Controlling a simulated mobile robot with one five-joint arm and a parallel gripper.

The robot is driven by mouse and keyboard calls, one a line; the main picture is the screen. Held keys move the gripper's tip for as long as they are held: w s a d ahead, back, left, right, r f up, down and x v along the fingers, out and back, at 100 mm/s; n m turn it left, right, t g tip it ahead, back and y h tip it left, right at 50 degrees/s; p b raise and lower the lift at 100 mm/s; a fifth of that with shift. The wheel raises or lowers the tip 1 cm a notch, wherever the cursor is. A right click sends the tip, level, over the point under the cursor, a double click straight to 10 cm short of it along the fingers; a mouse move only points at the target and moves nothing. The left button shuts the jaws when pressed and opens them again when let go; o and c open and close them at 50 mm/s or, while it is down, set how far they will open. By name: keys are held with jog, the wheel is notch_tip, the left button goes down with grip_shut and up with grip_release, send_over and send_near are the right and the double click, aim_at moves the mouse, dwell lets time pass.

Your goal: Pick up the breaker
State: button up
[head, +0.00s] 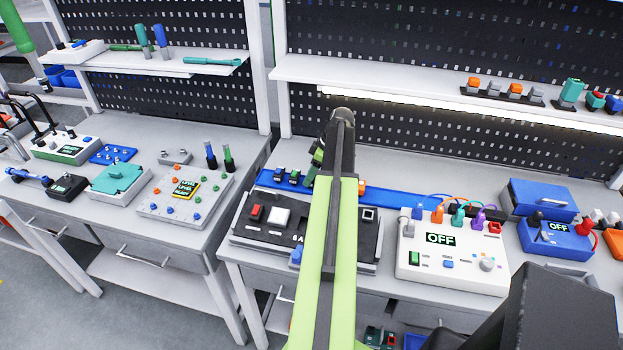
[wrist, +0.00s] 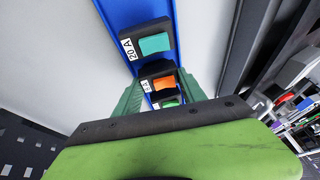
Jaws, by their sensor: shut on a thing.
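Several small dark breakers with coloured tops sit in a row on a blue tray. In the wrist view the blue tray (wrist: 113,12) runs down from the top. A teal-topped breaker (wrist: 154,45) labelled 20 A lies just beyond my fingers. My gripper (wrist: 158,86) has its green fingers on either side of an orange-topped breaker (wrist: 164,83) and appears shut on it. A green-topped piece (wrist: 168,103) shows partly below it. In the head view the blue tray (head: 405,197) lies at the bench back; my arm hides most of the gripper.
A black panel (head: 262,232) with red and white switches lies in front of the tray. A white device (head: 460,265) reading OFF stands to the right, with a blue box (head: 540,200) beyond it. A shelf (head: 420,88) hangs above the bench.

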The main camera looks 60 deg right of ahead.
notch_tip(320, 180, up, 5)
jog(key=p, duration=0.5)
jog(key=shift+r, duration=0.15)
jog(key=s+a+r+p, duration=0.3)
jog(key=s+r+p, duration=0.3)
jog(key=s, duration=0.5)
jog(key=shift+s, duration=0.15)
